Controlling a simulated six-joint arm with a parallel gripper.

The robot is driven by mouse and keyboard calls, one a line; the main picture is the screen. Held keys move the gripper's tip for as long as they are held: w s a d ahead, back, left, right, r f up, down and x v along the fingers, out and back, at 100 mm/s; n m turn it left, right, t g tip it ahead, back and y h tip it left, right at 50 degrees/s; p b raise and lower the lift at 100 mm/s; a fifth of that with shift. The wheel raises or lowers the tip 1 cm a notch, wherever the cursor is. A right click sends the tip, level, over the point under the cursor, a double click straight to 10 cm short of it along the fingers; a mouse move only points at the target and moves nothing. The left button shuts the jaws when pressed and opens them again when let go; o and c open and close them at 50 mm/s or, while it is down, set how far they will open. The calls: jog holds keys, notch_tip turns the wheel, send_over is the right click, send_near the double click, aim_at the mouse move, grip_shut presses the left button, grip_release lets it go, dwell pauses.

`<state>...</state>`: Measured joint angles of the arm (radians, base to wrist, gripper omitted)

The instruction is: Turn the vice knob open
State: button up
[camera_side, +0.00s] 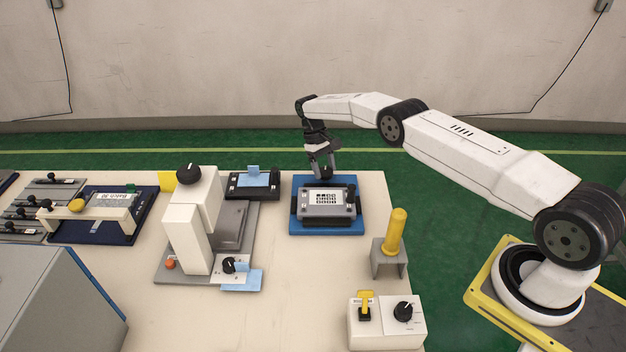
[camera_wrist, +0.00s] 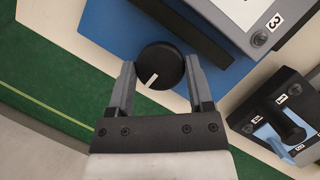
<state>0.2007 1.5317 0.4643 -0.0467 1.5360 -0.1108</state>
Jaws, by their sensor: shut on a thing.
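The vice is a grey block (camera_side: 325,203) on a blue base (camera_side: 299,222), with a white film of dark key shapes (camera_side: 326,198) on top. Its round black knob (camera_wrist: 166,59) is at the back edge, beside the blue base, and has a white mark pointing down and slightly left in the wrist view. My gripper (camera_side: 322,166) reaches down from behind the vice and is shut on the knob, one finger on each side. In the side view the fingers partly cover the knob.
A black fixture (camera_side: 239,191) with a blue tab stands left of the vice. A white press (camera_side: 186,238) with black knobs is further left. A yellow handle (camera_side: 395,231) in a grey stand and a switch box (camera_side: 386,333) are at the right front. The table's middle front is clear.

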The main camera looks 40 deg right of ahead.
aim_at(325, 171)
jog(key=shift+n, duration=0.6)
jog(key=o, duration=1.3)
jog(key=shift+c, duration=0.2)
jog(key=shift+r, duration=0.15)
jog(key=shift+v, duration=1.35)
notch_tip(325, 171, up, 7)
jog(key=shift+a, duration=0.1)
